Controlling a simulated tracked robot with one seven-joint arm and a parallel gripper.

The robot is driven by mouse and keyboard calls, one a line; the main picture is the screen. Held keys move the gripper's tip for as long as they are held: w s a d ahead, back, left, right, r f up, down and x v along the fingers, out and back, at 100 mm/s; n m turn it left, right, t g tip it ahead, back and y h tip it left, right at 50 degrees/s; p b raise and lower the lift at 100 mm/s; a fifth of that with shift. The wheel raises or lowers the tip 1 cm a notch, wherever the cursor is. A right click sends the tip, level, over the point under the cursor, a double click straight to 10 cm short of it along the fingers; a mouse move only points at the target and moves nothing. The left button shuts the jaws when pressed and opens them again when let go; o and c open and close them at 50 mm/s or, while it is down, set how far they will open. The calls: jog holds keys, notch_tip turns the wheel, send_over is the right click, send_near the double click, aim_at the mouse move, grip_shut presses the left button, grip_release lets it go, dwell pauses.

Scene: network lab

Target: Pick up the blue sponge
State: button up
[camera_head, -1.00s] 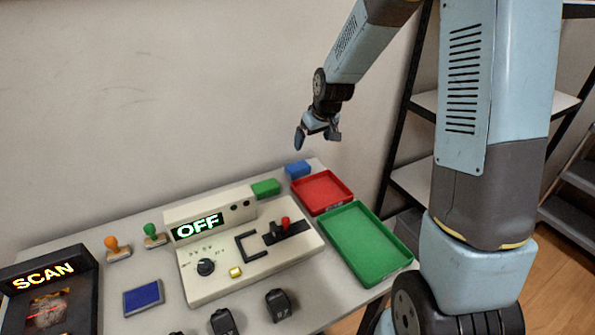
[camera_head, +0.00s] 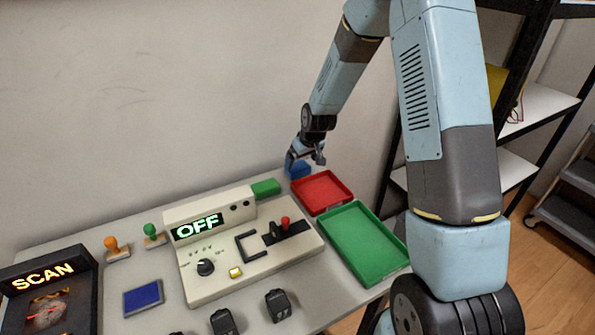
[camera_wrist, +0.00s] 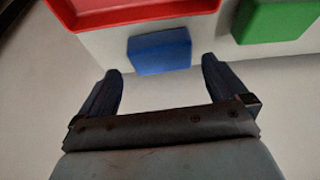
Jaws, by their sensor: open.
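The blue sponge (camera_head: 299,171) lies at the far edge of the table, behind the red tray and to the right of a green sponge. My gripper (camera_head: 304,160) is just above it and partly covers it in the head view. In the wrist view the blue sponge (camera_wrist: 160,51) lies ahead of my fingertips, between their lines. My gripper (camera_wrist: 160,75) is open with nothing between its fingers. The sponge looks apart from both fingers.
A red tray (camera_head: 348,191) is close beside the blue sponge, and a green block-like sponge (camera_head: 265,188) is on its other side. A green tray (camera_head: 403,248) and a control console (camera_head: 215,285) stand nearer. The wall is close behind.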

aim_at(299, 166)
jog(key=shift+x, duration=2.75)
jog(key=shift+r, duration=0.1)
jog(key=shift+c, duration=0.4)
jog(key=c, duration=0.6)
